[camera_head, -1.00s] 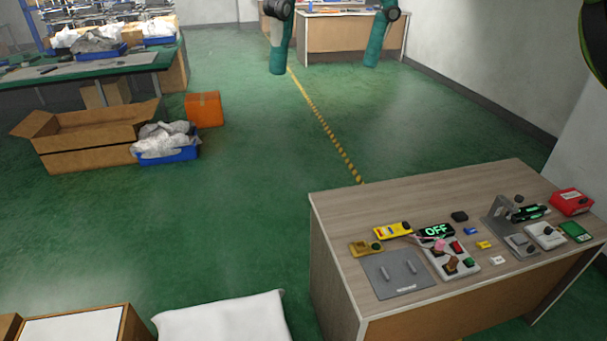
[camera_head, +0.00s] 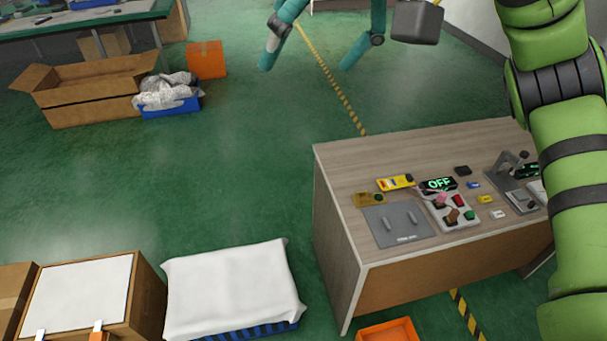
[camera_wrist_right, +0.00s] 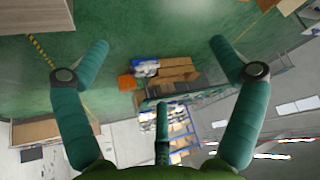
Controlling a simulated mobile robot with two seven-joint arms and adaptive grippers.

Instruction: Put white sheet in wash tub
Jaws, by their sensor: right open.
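A white sheet (camera_head: 230,285) lies draped over a blue slatted crate (camera_head: 262,331) on the floor, at the bottom of the head view. Its near edge hangs over the crate's side. My right gripper (camera_head: 305,66) hangs at the top of the head view, high and well away from the sheet. Its two teal fingers are spread wide with nothing between them, and it also shows open in the right wrist view (camera_wrist_right: 160,48). I cannot pick out the wash tub with certainty; an orange bin (camera_head: 388,330) is partly cut off at the bottom edge. My left gripper is not in view.
A wooden table (camera_head: 350,160) with switches and lever fixtures stands right of the sheet. A box with a white top (camera_head: 80,290) stands left of it. An open cardboard box (camera_head: 95,95) and an orange box (camera_head: 206,60) lie farther back. The green floor between is clear.

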